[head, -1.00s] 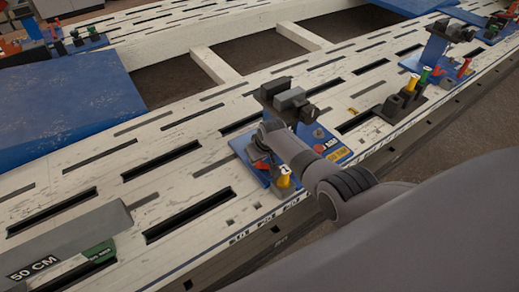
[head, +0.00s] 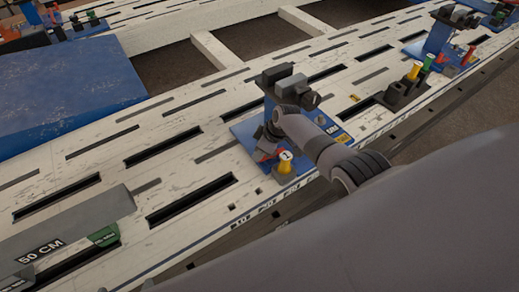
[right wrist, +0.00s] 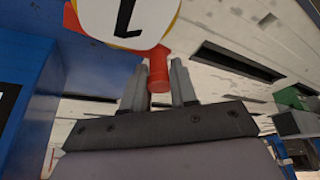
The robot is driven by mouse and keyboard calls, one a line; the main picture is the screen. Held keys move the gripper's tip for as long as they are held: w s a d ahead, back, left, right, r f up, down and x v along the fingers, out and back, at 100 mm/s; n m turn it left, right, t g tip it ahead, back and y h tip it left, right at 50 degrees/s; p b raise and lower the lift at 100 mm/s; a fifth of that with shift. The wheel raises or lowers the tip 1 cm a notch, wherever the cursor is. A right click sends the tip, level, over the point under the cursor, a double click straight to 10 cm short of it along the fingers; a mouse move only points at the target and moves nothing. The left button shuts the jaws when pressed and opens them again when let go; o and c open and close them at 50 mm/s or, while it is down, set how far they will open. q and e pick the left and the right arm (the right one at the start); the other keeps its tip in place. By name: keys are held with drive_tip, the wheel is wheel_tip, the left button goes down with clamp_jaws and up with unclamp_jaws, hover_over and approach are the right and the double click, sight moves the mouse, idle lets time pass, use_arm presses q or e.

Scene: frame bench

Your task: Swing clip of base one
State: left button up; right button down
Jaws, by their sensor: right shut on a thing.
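Base one is a blue bracket (head: 249,132) on the white slotted bench frame, with a dark grey clamp block (head: 286,86) on its upright. A yellow peg (head: 285,163) with a white top marked 1 stands at its near corner. It looms large in the right wrist view (right wrist: 125,14). A red clip lever (right wrist: 158,76) lies between the fingertips of my right gripper (right wrist: 159,88), which is shut on it, low beside the base's upright. My right wrist hides part of the base in the head view. My left gripper is out of view.
A grey bar marked 50 CM (head: 75,235) lies at the left near edge. A blue plate (head: 70,95) covers the far left. Another blue base (head: 437,45) with coloured pegs (head: 416,70) stands to the right. White bench slats between are clear.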

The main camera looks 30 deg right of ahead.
idle(0.4)
drive_tip(key=c, duration=0.9)
unclamp_jaws()
drive_tip(key=shift+r, duration=0.1)
drive_tip(key=p+v, duration=0.4)
drive_tip(key=v, duration=0.3)
drive_tip(key=shift+p, duration=0.3)
drive_tip(key=shift+s, duration=0.1)
